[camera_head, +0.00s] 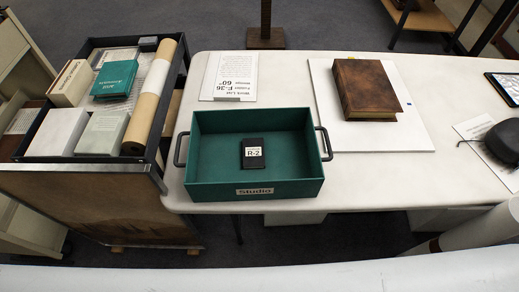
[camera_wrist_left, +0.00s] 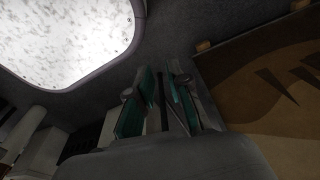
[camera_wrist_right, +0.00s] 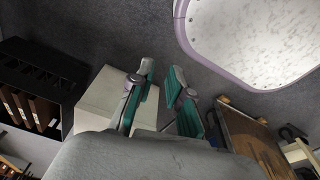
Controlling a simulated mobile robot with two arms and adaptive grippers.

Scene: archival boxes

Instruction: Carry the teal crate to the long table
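The teal crate (camera_head: 212,187) sits upright at the left end of the long white table (camera_head: 400,180), close to its front edge. It has a dark handle on each short side and a "Studio" label on its front wall. A black box (camera_head: 254,153) labelled R-2 lies inside it. My left gripper (camera_wrist_left: 158,98) shows only in the left wrist view, open and empty above the floor. My right gripper (camera_wrist_right: 163,92) shows only in the right wrist view, also open and empty. Neither gripper touches the crate.
A cart (camera_head: 158,165) with boxes, teal books and a paper roll stands left of the table. A brown book (camera_head: 367,88) on a white board (camera_head: 323,85), a printed sheet (camera_head: 229,76), a tablet (camera_head: 507,86) and a dark object (camera_head: 505,140) occupy the table. Its front middle is clear.

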